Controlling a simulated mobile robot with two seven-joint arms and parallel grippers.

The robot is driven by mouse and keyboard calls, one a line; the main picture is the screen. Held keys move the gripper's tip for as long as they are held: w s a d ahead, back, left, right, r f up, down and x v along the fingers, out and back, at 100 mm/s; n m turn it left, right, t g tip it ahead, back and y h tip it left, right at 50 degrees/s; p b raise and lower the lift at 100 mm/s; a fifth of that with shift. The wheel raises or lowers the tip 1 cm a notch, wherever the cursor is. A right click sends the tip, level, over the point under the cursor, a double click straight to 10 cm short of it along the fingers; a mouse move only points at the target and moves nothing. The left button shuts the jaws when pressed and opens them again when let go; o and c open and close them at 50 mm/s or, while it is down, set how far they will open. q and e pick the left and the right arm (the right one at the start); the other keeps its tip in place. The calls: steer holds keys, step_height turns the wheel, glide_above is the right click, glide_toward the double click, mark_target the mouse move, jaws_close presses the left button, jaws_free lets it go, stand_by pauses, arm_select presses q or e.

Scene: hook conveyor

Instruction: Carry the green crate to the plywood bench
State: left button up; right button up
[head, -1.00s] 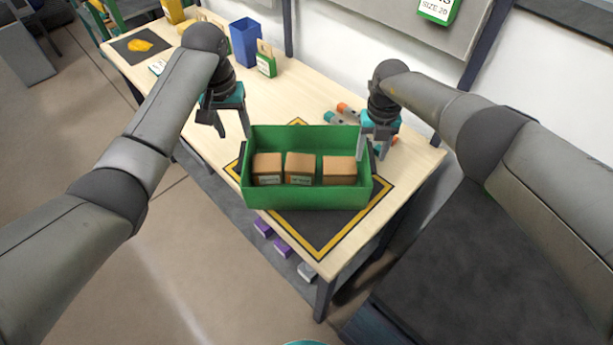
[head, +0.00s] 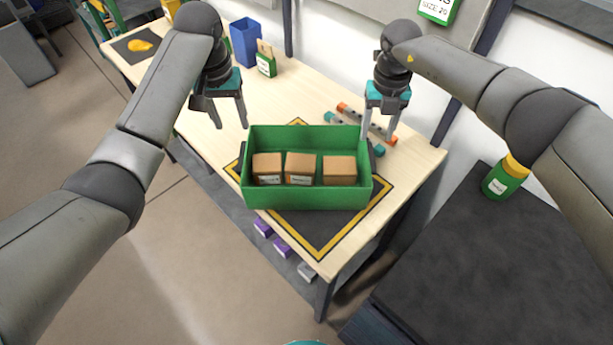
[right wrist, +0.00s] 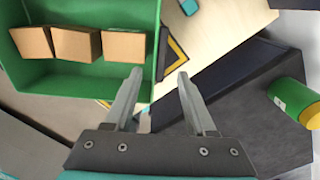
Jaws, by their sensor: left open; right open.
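The green crate (head: 308,195) sits on the dark mat with a yellow-and-black border (head: 322,240) on the plywood bench (head: 290,98). It holds three brown boxes in a row. My left gripper (head: 232,126) is open and empty, above the bench just left of the crate's far left corner. My right gripper (head: 379,138) is open and empty near the crate's right end wall, at its far corner. In the right wrist view the crate (right wrist: 150,50) lies at upper left, and the open fingers (right wrist: 160,80) hold nothing.
Tubes with orange and teal ends (head: 366,124) lie behind the crate. A green jar with a yellow lid (head: 504,178) stands on the dark surface (head: 470,265) at right.

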steer(key=shift+r, duration=2.3)
steer(key=shift+s, duration=0.1)
